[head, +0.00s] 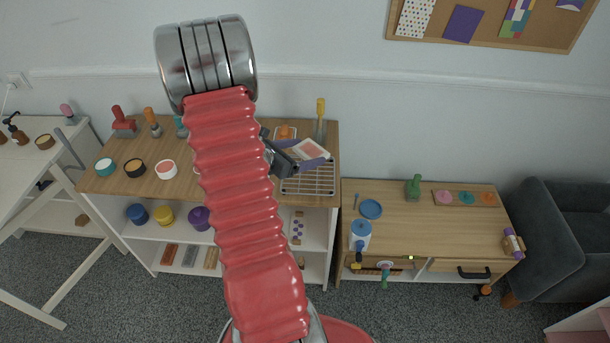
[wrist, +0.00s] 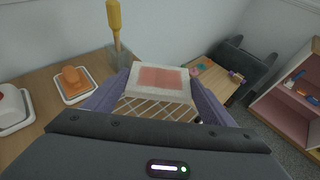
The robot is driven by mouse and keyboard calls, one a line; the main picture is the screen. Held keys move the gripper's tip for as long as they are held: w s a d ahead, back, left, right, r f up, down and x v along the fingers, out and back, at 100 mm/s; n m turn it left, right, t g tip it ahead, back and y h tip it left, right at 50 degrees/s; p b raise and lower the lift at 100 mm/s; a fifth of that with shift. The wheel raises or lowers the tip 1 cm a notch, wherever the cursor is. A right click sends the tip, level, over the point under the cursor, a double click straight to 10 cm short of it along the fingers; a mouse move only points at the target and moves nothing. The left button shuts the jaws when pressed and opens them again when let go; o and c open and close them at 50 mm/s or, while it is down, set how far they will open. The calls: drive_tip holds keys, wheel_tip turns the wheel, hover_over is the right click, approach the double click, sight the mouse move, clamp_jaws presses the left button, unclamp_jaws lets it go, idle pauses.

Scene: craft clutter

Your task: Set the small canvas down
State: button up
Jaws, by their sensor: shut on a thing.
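The small canvas is a white-edged square with a pink middle. It shows in the wrist view (wrist: 158,80) between the two purple fingers and in the head view (head: 311,149). My gripper (head: 314,161) is shut on the canvas; in the wrist view the fingers (wrist: 158,92) stand at its left and right edges. The canvas is over a white wire rack (head: 308,184) at the right end of the wooden shelf top. The rack also shows below the canvas in the wrist view (wrist: 155,107). I cannot tell how high the canvas is above it.
Behind the rack stand an orange item on a white dish (head: 285,132) and a yellow-handled tool in a holder (head: 320,121). Several paint pots, one of them teal (head: 105,166), line the shelf top's left part. A lower wooden cabinet (head: 420,230) stands to the right.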

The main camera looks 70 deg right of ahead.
hover_over(304, 177)
drive_tip(key=shift+f, duration=2.2)
drive_tip(key=shift+f, duration=0.1)
drive_tip(key=shift+f, duration=2)
drive_tip(key=shift+f, duration=0.3)
